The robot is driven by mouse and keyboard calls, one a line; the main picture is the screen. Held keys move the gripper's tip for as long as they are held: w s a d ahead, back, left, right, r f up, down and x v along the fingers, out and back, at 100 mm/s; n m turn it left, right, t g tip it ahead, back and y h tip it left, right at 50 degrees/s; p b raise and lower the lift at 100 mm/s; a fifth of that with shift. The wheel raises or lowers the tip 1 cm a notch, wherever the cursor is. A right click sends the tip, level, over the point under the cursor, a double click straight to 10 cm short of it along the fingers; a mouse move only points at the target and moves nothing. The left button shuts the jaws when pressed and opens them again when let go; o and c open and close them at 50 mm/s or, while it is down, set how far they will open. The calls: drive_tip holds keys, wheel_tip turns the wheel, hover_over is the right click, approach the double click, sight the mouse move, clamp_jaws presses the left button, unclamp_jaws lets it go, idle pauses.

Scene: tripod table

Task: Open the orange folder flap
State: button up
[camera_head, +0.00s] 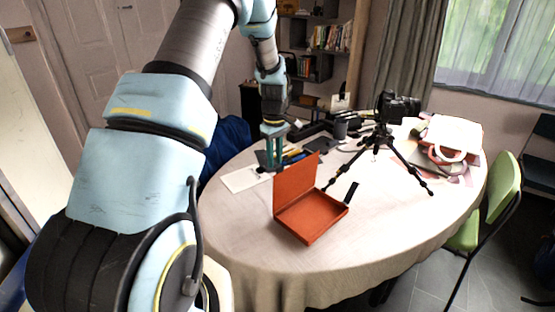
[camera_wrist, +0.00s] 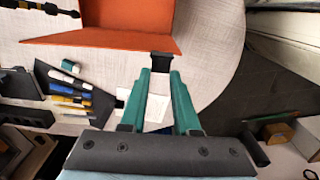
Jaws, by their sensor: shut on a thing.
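The orange folder (camera_head: 312,222) is a shallow box on the round table, with its flap (camera_head: 296,182) standing steeply up on its left side. The flap's orange surface also fills the top of the wrist view (camera_wrist: 105,38). A small black tab (camera_wrist: 162,66) shows at the flap's edge, between my fingertips. My gripper (camera_head: 273,163) points down just behind and left of the flap. In the wrist view its green fingers (camera_wrist: 162,82) are close together and appear shut on the tab. The exact contact is hard to see.
A camera on a black tripod (camera_head: 380,138) stands right of the folder. White papers (camera_head: 245,178) and a dark pouch with pens (camera_wrist: 75,92) lie near my gripper. A white bag (camera_head: 455,135) sits at the right. The front of the table (camera_head: 245,245) is clear.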

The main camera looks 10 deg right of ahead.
drive_tip(key=shift+w+a, duration=0.35)
drive_tip(key=shift+w, duration=0.1)
drive_tip(key=shift+w, duration=0.1)
drive_tip(key=shift+w+a+f, duration=0.2)
drive_tip(key=shift+w+a, duration=0.2)
drive_tip(key=shift+w, duration=0.15)
drive_tip(key=shift+w+a+f, duration=0.15)
drive_tip(key=shift+w+a, duration=0.2)
drive_tip(key=shift+w, duration=0.15)
drive_tip(key=shift+w+a+f+b, duration=0.25)
drive_tip(key=shift+w+a, duration=0.15)
drive_tip(key=shift+w, duration=0.15)
drive_tip(key=shift+w+a+f+b, duration=0.25)
drive_tip(key=shift+w+a, duration=0.1)
drive_tip(key=shift+w, duration=0.15)
drive_tip(key=o, duration=0.7)
drive_tip(key=shift+c, duration=0.2)
